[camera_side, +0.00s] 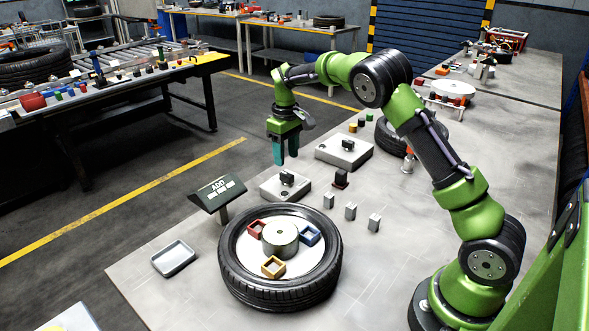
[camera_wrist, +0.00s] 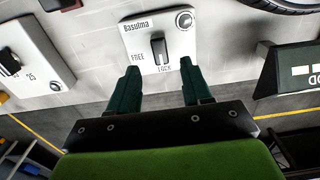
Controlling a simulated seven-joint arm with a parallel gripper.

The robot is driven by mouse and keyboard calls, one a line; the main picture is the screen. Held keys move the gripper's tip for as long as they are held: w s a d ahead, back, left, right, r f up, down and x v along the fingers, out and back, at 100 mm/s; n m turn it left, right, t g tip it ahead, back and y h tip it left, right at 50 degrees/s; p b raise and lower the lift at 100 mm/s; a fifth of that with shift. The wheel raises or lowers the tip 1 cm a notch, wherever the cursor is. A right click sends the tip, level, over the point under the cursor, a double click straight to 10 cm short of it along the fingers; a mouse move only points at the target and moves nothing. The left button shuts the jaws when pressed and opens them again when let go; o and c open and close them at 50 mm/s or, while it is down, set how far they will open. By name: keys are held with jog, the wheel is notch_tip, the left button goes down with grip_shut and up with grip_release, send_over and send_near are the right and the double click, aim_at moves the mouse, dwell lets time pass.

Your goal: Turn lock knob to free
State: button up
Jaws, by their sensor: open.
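The lock knob (camera_wrist: 159,48) is a black lever on a pale box (camera_wrist: 137,27) marked FREE on the left and LOCK below. The lever stands nearly upright in the wrist view, its lower end toward LOCK. In the side view the knob (camera_side: 287,178) and its box (camera_side: 271,190) sit behind the large tyre. My gripper (camera_side: 286,160) points down above the box. In the wrist view my gripper (camera_wrist: 160,66) is open and empty, its teal fingers on either side of the knob's line and apart from it.
A small round dial (camera_wrist: 184,20) sits on the same box. A second box (camera_side: 344,152) with a black knob stands behind it.

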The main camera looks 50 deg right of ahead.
aim_at(287, 174)
notch_tip(287, 174, down, 6)
jog(key=shift+f, duration=0.15)
jog(key=shift+c, duration=0.2)
grip_shut()
